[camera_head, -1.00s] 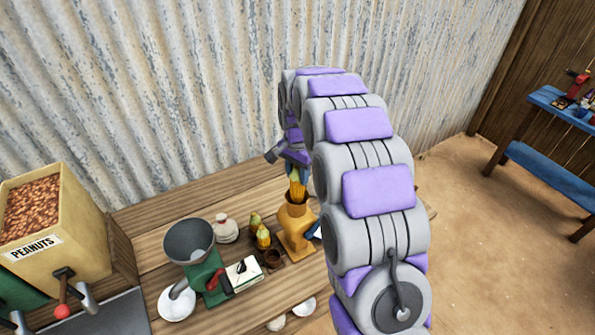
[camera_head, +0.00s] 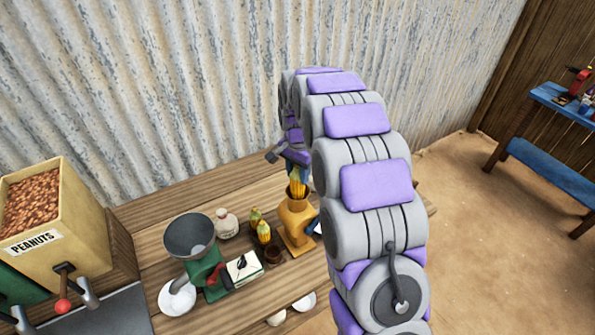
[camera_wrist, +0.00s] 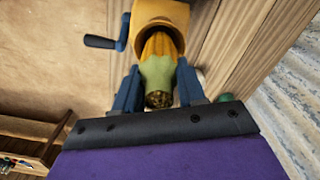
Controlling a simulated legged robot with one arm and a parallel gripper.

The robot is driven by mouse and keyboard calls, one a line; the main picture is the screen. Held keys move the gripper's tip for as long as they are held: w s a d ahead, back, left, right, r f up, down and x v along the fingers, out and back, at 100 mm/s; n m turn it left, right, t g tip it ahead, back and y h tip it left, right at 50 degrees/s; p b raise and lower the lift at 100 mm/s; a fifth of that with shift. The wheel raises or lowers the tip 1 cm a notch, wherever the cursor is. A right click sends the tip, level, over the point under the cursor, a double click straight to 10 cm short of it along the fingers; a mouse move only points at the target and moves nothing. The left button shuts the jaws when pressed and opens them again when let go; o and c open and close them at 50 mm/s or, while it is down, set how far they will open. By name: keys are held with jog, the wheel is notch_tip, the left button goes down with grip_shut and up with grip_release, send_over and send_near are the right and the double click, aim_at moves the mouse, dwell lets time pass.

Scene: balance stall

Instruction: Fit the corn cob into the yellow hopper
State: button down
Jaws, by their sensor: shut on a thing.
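The corn cob (camera_wrist: 157,72) has yellow kernels and a green husk end. My gripper (camera_wrist: 156,85) is shut on the husk end, one dark blue finger on each side. In the wrist view the kernel end sits inside the round mouth of the yellow hopper (camera_wrist: 172,12); how deep it goes is hidden. In the head view the corn cob (camera_head: 298,185) stands upright above the yellow hopper (camera_head: 297,224), its lower end hidden by the rim. My gripper (camera_head: 297,160) is above it, partly hidden by my arm.
Two more corn cobs (camera_head: 264,231) stand left of the yellow hopper on the wooden table (camera_head: 160,233). A green grinder with a grey funnel (camera_head: 190,236), a small jar (camera_head: 227,224) and a peanut bin (camera_head: 50,215) are further left. A corrugated wall (camera_head: 150,90) is behind.

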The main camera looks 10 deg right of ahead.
aim_at(298, 186)
jog(key=shift+s+f+b, duration=0.15)
jog(key=shift+f+b, duration=0.5)
jog(key=shift+f, duration=2.3)
jog(key=c, duration=0.9)
grip_release()
jog(key=shift+w+r, duration=0.2)
jog(key=shift+r, duration=0.15)
jog(key=shift+o, duration=1.3)
jog(key=shift+r, duration=0.6)
jog(key=shift+d+r+p, duration=0.15)
jog(key=shift+r+p, duration=0.25)
jog(key=shift+r, duration=0.25)
jog(key=shift+r+p, duration=0.5)
jog(key=shift+r, duration=1.4)
jog(key=shift+s, duration=0.1)
